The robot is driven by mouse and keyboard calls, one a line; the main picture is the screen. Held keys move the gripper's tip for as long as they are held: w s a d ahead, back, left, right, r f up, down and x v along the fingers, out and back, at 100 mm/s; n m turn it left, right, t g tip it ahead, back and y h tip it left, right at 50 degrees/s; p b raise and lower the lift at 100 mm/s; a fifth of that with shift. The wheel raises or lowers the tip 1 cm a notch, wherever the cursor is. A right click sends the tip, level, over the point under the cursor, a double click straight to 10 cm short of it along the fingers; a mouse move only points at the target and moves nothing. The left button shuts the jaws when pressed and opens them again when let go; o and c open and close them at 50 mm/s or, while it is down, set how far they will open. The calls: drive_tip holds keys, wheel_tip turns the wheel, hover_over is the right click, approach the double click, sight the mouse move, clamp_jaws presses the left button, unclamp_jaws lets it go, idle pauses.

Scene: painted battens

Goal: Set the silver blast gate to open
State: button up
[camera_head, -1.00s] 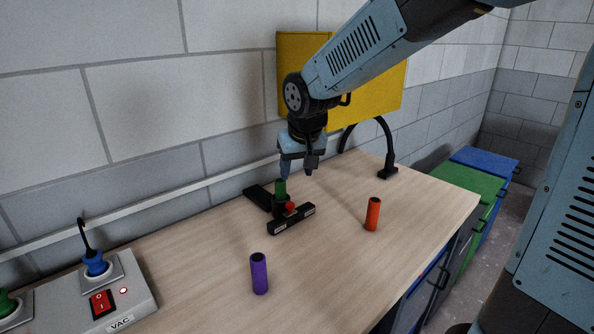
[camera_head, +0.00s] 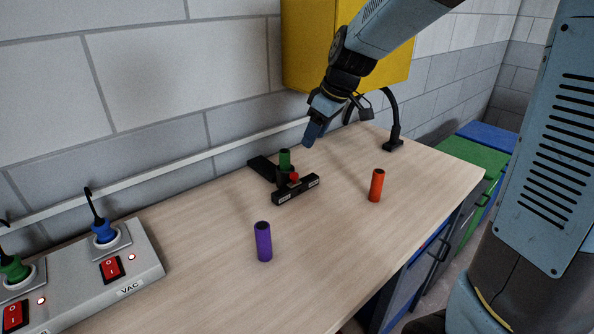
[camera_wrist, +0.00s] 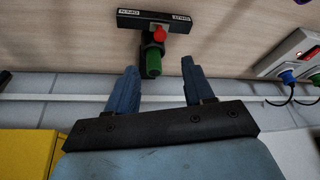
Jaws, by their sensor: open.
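I see no plainly silver blast gate. A black fixture (camera_head: 264,170) lies on the bench near the wall, with an upright green cylinder (camera_head: 285,160), a red knob (camera_head: 294,177) and a crosswise black bar (camera_head: 296,189) with white labels at its ends. The labels are too small to read surely. In the wrist view the bar (camera_wrist: 154,22), red knob (camera_wrist: 159,34) and green cylinder (camera_wrist: 153,62) show ahead of the jaws. My gripper (camera_head: 311,136) is open and empty, above and to the right of the green cylinder, apart from it. Both fingers show in the wrist view (camera_wrist: 158,67).
A purple cylinder (camera_head: 263,242) and an orange cylinder (camera_head: 376,186) stand on the bench. A grey switch box (camera_head: 140,268) with blue and green plugs is at left. A black curved stand (camera_head: 394,125) and yellow cabinet (camera_head: 310,60) are behind.

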sight(295, 174)
drive_tip(key=shift+n, duration=0.3)
drive_tip(key=x, duration=1.3)
drive_tip(key=shift+w+a+f, duration=0.15)
drive_tip(key=shift+w+f, duration=0.05)
drive_tip(key=shift+f, duration=0.1)
drive_tip(key=shift+c, duration=0.5)
clamp_jaws()
